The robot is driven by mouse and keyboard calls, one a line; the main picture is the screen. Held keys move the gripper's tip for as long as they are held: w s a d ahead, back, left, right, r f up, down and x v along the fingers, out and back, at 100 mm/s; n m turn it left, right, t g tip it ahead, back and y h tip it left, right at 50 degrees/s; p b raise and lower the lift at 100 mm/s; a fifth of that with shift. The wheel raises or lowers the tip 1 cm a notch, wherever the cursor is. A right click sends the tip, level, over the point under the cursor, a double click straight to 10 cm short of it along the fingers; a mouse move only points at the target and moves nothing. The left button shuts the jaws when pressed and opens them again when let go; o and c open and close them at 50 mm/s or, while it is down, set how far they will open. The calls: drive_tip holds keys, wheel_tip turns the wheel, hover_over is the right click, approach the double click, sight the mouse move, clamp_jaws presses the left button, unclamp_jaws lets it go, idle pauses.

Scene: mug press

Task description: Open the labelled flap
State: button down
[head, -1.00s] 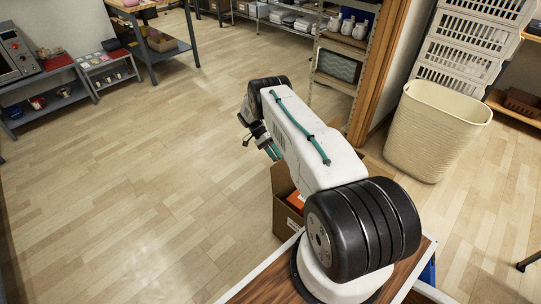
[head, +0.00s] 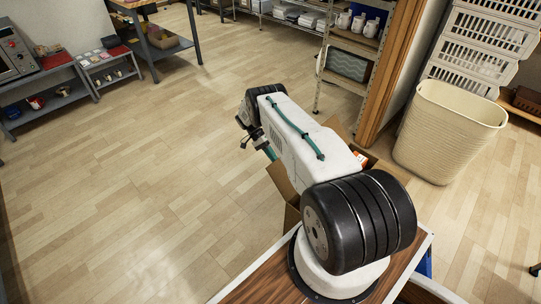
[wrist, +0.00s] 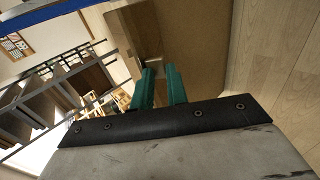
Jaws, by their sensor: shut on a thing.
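A cardboard box (head: 291,213) stands on the floor beside my base, largely hidden behind my arm. A brown flap (head: 281,180) sticks out at its left, and another flap shows at the upper right. My gripper (head: 268,152) is mostly hidden by my arm; its green fingertips are close to the left flap. In the wrist view, the two green fingers (wrist: 161,88) are shut on the flap (wrist: 190,38), a broad brown cardboard panel. The grip itself is hard to see, and no label is readable.
An orange and white item (head: 361,159) shows at the box, right of my arm. A cream basket (head: 448,130) stands at the right near stacked white crates (head: 475,60). A metal shelf (head: 350,65) is at the back. The floor at left is clear.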

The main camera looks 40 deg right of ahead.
sight(276, 163)
drive_tip(key=shift+x, duration=1.9)
drive_tip(key=c, duration=1.5)
unclamp_jaws()
drive_tip(key=shift+a, duration=0.1)
drive_tip(key=v, duration=1.1)
drive_tip(key=shift+w+r, duration=0.1)
drive_tip(key=shift+r, duration=0.05)
